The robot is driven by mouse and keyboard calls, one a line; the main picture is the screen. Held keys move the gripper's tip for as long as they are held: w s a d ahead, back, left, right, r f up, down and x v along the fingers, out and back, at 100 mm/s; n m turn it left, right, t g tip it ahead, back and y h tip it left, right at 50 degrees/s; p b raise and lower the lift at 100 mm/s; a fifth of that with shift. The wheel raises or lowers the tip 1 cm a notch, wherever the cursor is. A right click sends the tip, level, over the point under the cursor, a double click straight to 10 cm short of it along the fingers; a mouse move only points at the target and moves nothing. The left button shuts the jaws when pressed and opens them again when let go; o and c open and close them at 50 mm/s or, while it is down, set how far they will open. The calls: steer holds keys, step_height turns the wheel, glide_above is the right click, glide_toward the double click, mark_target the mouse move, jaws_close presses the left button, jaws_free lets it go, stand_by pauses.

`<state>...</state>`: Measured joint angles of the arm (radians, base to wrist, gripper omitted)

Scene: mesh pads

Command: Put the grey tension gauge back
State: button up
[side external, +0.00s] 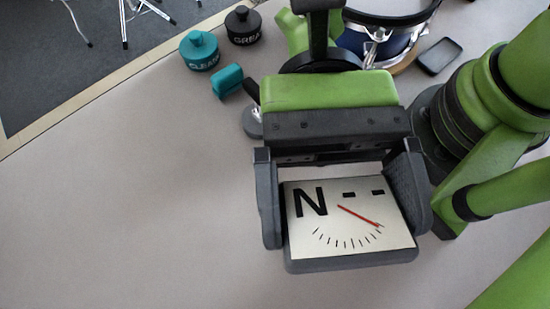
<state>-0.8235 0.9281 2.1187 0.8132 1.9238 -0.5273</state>
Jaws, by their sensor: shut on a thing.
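The grey tension gauge (348,222) has a pale face with a large N, two dashes, a red needle and a dial scale. It sits between the fingers of my gripper (345,200), in the middle right of the side external view. One dark finger lies along each side of the gauge, and the jaws are shut on it. The face is turned up to the camera. I cannot tell whether its underside is off the table.
A teal pot (199,51) and a black pot (243,26) stand at the back. A teal-handled tool (227,80) lies near them. A blue drum (372,42) and a small dark tray (438,56) are behind my arm. The table (130,210) is clear at left.

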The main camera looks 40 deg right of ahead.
steer(key=w+a+f+m+t+y, duration=0.3)
steer(key=a+m+t+y, duration=0.3)
steer(key=a+t, duration=0.1)
steer(key=t, duration=0.1)
glide_above(248, 245)
steer(key=shift+m, duration=0.3)
steer(key=f, duration=1)
steer(key=shift+s+a+f, duration=0.1)
steer(key=shift+a+f, duration=0.05)
steer(key=shift+a, duration=0.15)
steer(key=shift+f, duration=0.1)
steer(key=o, duration=1.2)
steer(key=shift+f, duration=0.1)
steer(key=shift+d, duration=0.3)
steer(key=v, duration=0.7)
